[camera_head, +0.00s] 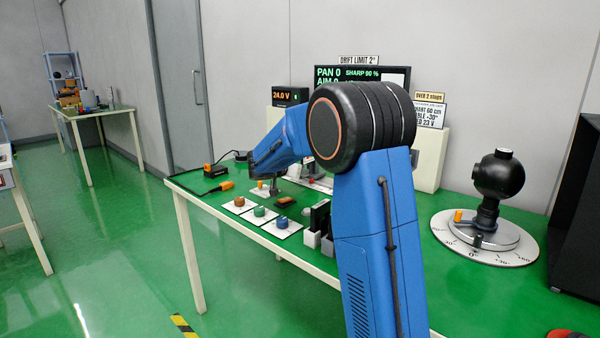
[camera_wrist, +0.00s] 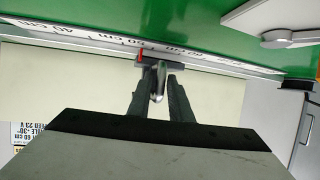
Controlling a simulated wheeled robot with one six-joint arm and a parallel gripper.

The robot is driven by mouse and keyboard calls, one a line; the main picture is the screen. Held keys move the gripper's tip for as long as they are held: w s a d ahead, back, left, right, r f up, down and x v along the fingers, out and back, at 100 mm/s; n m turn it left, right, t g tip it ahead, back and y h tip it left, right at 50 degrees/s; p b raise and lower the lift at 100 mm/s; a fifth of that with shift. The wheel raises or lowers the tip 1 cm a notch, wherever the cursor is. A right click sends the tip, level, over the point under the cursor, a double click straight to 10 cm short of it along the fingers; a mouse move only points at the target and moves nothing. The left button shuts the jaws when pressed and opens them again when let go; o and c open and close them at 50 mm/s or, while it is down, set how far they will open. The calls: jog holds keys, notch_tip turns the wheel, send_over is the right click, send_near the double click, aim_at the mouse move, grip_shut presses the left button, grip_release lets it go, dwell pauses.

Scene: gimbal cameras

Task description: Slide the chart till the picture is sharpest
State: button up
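In the wrist view my gripper (camera_wrist: 158,80) has its two dark fingers on either side of a silver peg (camera_wrist: 157,84), close against it. The peg stands at a rail with a printed cm scale (camera_wrist: 90,35), and a red pointer (camera_wrist: 140,57) lies just left of it. In the head view the display (camera_head: 345,75) reads PAN 0 and SHARP 90 %; its lower lines are partly covered by my arm. The chart's face cannot be made out in either view. My fingertips are not clearly visible in the head view.
A black ball-shaped gimbal (camera_head: 498,175) stands on a round dial (camera_head: 440,225) at the right. Three coloured knobs on white plates (camera_head: 283,226) sit near the table's front edge. A 24.0 V meter (camera_head: 290,96) stands behind. A cabled orange-and-black device (camera_head: 214,170) lies left.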

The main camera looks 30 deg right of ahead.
grip_shut()
jog(key=shift+w+a, duration=0.3)
jog(key=shift+w, duration=0.5)
jog(key=shift+w+a, duration=0.25)
jog(key=shift+w, duration=0.5)
jog(key=shift+w+a, duration=0.3)
jog(key=shift+w, duration=0.5)
jog(key=shift+o, duration=2)
grip_release()
jog(key=v, duration=1.7)
jog(key=shift+s+a+r, duration=0.1)
jog(key=shift+s+r, duration=0.05)
jog(key=shift+a, duration=0.1)
